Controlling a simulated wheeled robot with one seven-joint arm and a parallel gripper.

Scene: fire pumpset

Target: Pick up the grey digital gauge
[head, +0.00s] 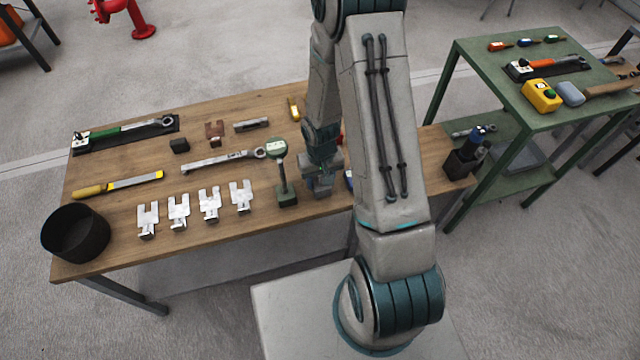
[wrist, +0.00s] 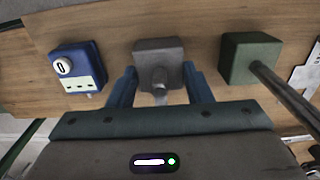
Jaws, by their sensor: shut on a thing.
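The grey digital gauge (wrist: 157,50) shows in the wrist view as a grey block with a short, light stem pointing toward my gripper. My gripper (wrist: 159,84) has one blue finger on each side of the stem and is shut on the gauge. In the head view, my gripper (head: 320,178) is low over the front of the wooden table, and the gauge is mostly hidden by it. I cannot tell whether the gauge touches the table.
A green-based dial stand (head: 286,196) stands close on the left; its base (wrist: 250,58) is on the right in the wrist view. A blue device (wrist: 77,68) is close on the other side. Several metal brackets (head: 209,205) lie farther left on the wooden table (head: 230,225).

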